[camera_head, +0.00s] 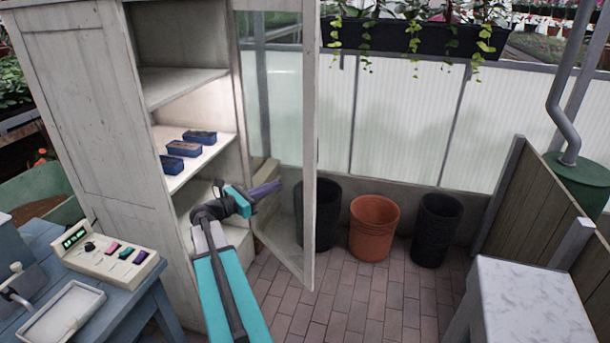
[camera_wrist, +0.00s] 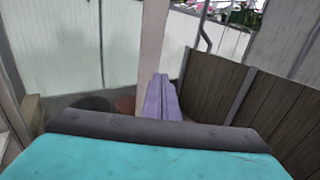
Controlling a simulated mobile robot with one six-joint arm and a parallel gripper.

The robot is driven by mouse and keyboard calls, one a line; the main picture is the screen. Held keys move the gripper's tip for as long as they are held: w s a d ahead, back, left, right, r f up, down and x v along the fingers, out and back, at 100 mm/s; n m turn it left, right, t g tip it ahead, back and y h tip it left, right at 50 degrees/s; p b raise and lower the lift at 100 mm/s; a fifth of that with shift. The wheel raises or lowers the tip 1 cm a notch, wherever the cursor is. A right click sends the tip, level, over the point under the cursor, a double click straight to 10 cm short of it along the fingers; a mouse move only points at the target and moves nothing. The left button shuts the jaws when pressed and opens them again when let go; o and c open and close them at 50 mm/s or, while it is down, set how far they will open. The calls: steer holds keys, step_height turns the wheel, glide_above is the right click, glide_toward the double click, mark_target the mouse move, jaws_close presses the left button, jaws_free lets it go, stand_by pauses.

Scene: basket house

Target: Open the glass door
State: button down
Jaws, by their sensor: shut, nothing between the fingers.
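The glass door (camera_head: 308,130) of the pale wooden cabinet (camera_head: 110,120) stands swung open, hinged at the cabinet's right side. Its white frame and clear pane reach out over the brick floor. My gripper (camera_head: 268,190) is shut and empty, with purple fingers pointing right toward the inner face of the pane. In the wrist view the shut fingers (camera_wrist: 162,98) sit close to the door's frame edge (camera_wrist: 152,45). I cannot tell whether they touch the door.
Blue boxes (camera_head: 185,148) stand on a cabinet shelf. A terracotta pot (camera_head: 374,228) and a black pot (camera_head: 436,230) stand beyond the door. A blue table (camera_head: 120,300) with a control box (camera_head: 108,258) is at left. A white-topped table (camera_head: 530,305) is at right. Brick floor lies clear between.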

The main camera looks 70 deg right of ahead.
steer(key=shift+s+d, duration=0.1)
steer(key=p, duration=0.5)
glide_toward(313, 170)
steer(key=x, duration=0.5)
steer(key=shift+r, duration=0.1)
steer(key=shift+p+x, duration=0.45)
steer(key=shift+x, duration=0.3)
